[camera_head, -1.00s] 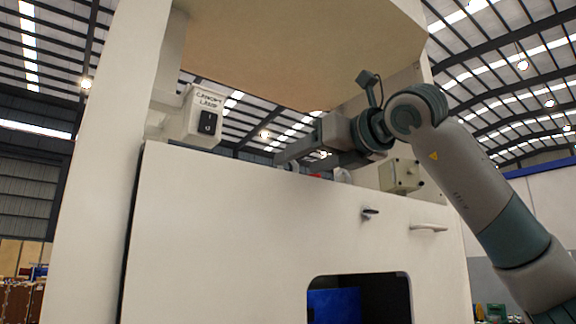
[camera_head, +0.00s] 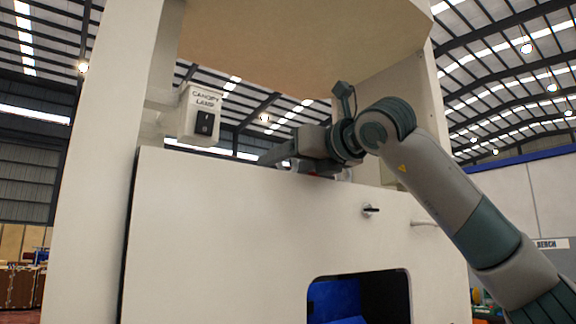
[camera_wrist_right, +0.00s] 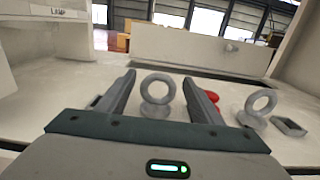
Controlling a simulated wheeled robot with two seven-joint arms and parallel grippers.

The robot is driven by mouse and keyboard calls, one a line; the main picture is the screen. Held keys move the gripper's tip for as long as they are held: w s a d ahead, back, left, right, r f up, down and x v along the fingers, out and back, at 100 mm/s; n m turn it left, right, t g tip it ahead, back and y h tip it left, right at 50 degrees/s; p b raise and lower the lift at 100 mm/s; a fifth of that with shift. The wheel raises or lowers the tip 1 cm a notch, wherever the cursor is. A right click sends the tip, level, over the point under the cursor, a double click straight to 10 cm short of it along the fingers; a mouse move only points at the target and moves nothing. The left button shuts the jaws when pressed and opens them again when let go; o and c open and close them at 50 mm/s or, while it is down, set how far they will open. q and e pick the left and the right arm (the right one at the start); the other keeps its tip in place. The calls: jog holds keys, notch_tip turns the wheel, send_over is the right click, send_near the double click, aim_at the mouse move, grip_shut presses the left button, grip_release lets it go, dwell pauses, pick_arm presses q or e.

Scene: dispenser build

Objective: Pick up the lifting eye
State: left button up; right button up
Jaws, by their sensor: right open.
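A grey lifting eye (camera_wrist_right: 155,109) stands upright on the pale top surface, its ring facing the right wrist camera. A second grey ring-shaped eye (camera_wrist_right: 251,121) stands to the right, outside the fingers. My right gripper (camera_wrist_right: 158,77) is open, one finger on each side of the first eye, with a visible gap to each finger. In the head view my right gripper (camera_head: 278,156) reaches low over the top of the white cabinet, whose front edge hides the eyes. My left gripper is not in view.
A red part (camera_wrist_right: 213,97) lies just beyond the right finger, and a grey angular part (camera_wrist_right: 289,127) lies at far right. The canopy lamp switch box (camera_head: 202,116) is left of the gripper. White posts and a canopy (camera_head: 310,40) enclose the space above.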

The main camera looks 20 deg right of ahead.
jog(key=p+x, duration=0.1)
jog(key=x, duration=0.2)
jog(key=shift+s+a+r+p, duration=0.1)
jog(key=shift+r+p, duration=0.05)
jog(key=shift+p, duration=0.2)
jog(key=shift+w, duration=0.25)
jog(key=c, duration=1.3)
